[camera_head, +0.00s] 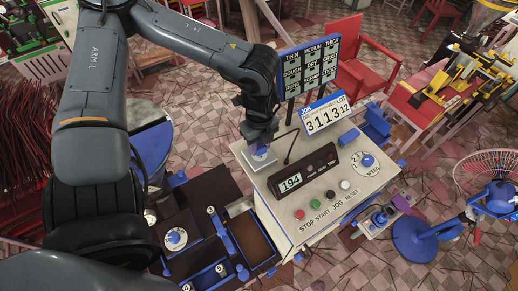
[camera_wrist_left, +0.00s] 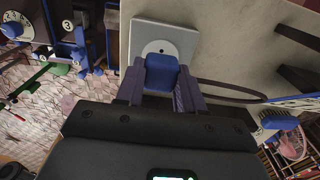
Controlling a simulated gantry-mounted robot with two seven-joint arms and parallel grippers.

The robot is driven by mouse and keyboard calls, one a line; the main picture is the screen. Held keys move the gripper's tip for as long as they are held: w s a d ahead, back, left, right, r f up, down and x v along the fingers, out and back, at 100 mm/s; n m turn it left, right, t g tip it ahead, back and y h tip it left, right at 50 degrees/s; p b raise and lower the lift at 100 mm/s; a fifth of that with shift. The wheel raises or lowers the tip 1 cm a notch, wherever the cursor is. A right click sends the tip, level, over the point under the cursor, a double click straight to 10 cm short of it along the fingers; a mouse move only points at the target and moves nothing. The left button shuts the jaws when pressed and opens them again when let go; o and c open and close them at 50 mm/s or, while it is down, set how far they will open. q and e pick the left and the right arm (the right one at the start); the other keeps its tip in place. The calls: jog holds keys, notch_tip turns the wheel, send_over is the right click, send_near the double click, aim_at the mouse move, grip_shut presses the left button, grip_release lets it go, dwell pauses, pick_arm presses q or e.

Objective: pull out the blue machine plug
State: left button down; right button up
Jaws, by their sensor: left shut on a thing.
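My left gripper (camera_head: 260,142) reaches down to the left part of the white machine's top. In the left wrist view its two fingers (camera_wrist_left: 160,90) are shut on the blue plug (camera_wrist_left: 161,72), one on each side. The pale square socket plate (camera_wrist_left: 165,38) lies just beyond the plug, with part of its round face and a dark hole showing. I cannot tell whether the plug's pins are still in the socket. In the head view the plate (camera_head: 260,160) shows below the gripper, which hides the plug. My right gripper is not in view.
The machine's white top carries a display reading 194 (camera_head: 291,182), several round buttons (camera_head: 322,204) and a speed dial (camera_head: 367,161). A number board (camera_head: 323,117) and a blue-framed thickness board (camera_head: 308,68) stand behind. A dark cord (camera_wrist_left: 232,90) runs right of the fingers.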

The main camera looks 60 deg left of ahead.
aim_at(259, 146)
pick_arm(q)
jog(key=shift+r+p, duration=1.15)
jog(key=shift+r, duration=0.8)
